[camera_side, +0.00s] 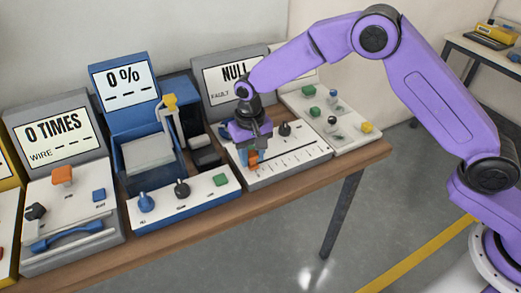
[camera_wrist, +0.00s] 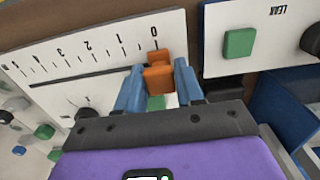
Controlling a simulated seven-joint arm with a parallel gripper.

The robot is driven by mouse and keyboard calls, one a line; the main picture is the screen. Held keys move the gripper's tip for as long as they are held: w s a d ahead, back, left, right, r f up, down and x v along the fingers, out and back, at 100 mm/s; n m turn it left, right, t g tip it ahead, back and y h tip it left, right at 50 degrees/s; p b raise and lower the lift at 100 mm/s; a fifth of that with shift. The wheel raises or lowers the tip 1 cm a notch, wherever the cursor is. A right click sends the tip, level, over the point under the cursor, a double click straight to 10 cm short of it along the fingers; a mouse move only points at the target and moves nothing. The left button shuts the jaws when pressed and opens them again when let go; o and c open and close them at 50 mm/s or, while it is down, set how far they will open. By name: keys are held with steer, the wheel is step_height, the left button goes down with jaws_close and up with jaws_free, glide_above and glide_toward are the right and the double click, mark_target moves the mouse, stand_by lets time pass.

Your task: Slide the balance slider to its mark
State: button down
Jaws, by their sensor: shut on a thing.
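The orange balance slider (camera_wrist: 158,78) sits at the 0 end of the printed scale in the wrist view. My gripper (camera_wrist: 158,88) has its two blue fingers on either side of the slider and is shut on it. In the side view my gripper (camera_side: 251,150) reaches down to the left end of the slider panel (camera_side: 300,160), and the orange slider (camera_side: 253,158) shows partly between the fingers. The slot runs along the numbered scale (camera_wrist: 85,52), away from the slider. Which tick is the target mark cannot be told.
A grey unit's screen (camera_side: 231,76) reads NULL behind the panel. A black knob (camera_side: 284,129) stands behind the scale. A blue unit (camera_side: 148,150) with knobs and a green button (camera_side: 221,180) is to the left. A board with coloured buttons (camera_side: 330,115) is to the right.

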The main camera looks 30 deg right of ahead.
mark_target(250, 155)
steer(key=shift+a, duration=0.4)
steer(key=c, duration=0.8)
jaws_free()
steer(key=shift+d, duration=0.1)
steer(key=shift+r, duration=0.25)
step_height(250, 155, up, 17)
steer(key=shift+s, duration=0.15)
